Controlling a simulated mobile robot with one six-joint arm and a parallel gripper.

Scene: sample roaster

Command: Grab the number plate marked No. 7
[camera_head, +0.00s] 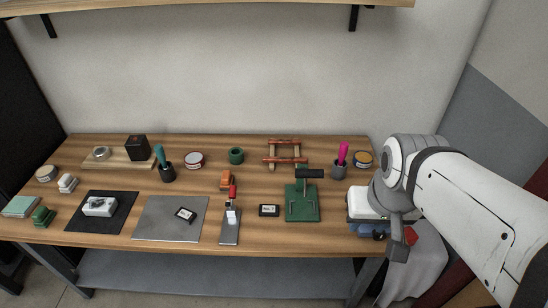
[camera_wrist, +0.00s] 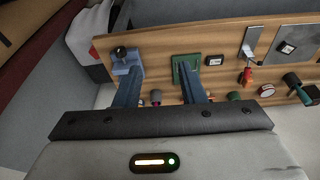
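Two small black plates with white labels lie flat. One plate (camera_head: 269,210) is on the bare wood left of the green board, and it also shows in the wrist view (camera_wrist: 214,60). The other plate (camera_head: 186,215) lies tilted on the grey mat, and it also shows in the wrist view (camera_wrist: 287,47). The labels are too small for me to read their numbers surely. My gripper (camera_wrist: 160,68) is open and empty, its two fingers apart. My arm reaches in at the right end of the table, away from both plates.
The green board (camera_head: 302,207) has a black-handled tool on it. A blue device (camera_wrist: 127,61) sits at the table's end. Cups and tins line the back. The grey mat (camera_head: 155,222) has free room.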

